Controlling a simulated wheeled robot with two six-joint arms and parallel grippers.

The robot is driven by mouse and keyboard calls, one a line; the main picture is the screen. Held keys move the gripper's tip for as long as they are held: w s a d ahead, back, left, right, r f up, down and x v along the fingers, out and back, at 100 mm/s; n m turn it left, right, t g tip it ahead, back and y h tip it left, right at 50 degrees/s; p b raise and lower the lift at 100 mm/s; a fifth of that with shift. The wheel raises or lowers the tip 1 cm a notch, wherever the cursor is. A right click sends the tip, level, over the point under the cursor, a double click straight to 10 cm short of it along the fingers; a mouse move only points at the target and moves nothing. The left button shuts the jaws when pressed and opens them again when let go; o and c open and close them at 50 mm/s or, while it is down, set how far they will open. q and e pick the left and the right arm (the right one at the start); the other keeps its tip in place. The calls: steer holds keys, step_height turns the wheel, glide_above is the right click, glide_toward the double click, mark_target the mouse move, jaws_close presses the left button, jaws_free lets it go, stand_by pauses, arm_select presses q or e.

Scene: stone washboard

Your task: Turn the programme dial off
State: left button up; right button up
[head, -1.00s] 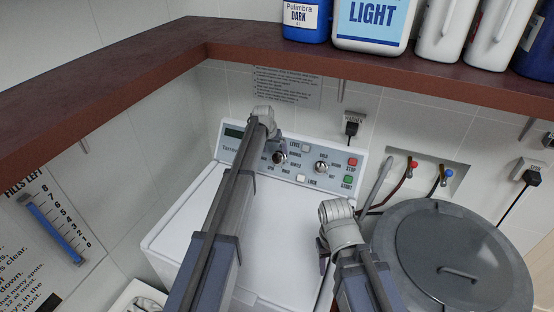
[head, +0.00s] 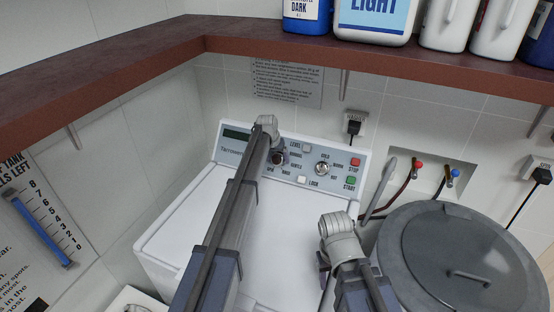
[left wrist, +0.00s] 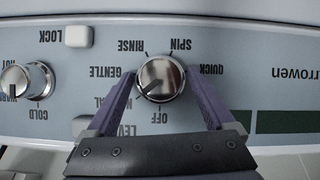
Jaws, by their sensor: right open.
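The programme dial (left wrist: 161,78) is a round silver knob on the washer's control panel. In the left wrist view, which shows the panel upside down, its dark pointer mark aims lower left, toward NORMAL, away from the OFF label (left wrist: 160,118). My left gripper (left wrist: 160,72) is open, with one finger on each side of the dial; whether they touch it is unclear. In the head view my left arm partly hides the dial (head: 278,159). My right gripper (head: 322,264) is open, low in front of the washer's right side, its fingers mostly hidden.
A second silver knob (head: 322,169) and LOCK, STOP and START buttons share the panel. A brown shelf (head: 400,62) with bottles hangs above. A grey lidded tub (head: 455,250) and hose taps (head: 419,165) stand right. The white washer top (head: 185,215) is clear.

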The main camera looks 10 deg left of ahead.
arm_select(q)
steer(key=c, duration=1.1)
steer(key=shift+c, duration=0.2)
steer(key=shift+a+n+h, duration=0.15)
steer(key=shift+n+h, duration=0.45)
steer(key=shift+n, duration=0.3)
arm_select(e)
steer(key=shift+f, duration=0.2)
arm_select(q)
steer(key=shift+f+n+h+b, duration=0.15)
steer(key=shift+n+h+b, duration=0.45)
steer(key=shift+n, duration=0.3)
arm_select(e)
steer(key=shift+f, duration=0.35)
arm_select(q)
steer(key=shift+a+n+h+b, duration=0.1)
steer(key=shift+n+h+b, duration=0.6)
steer(key=shift+n+h, duration=0.5)
arm_select(e)
steer(key=shift+f, duration=0.75)
arm_select(q)
steer(key=shift+n, duration=0.4)
steer(key=o, duration=1.4)
steer(key=shift+t, duration=0.3)
steer(key=shift+c, duration=0.2)
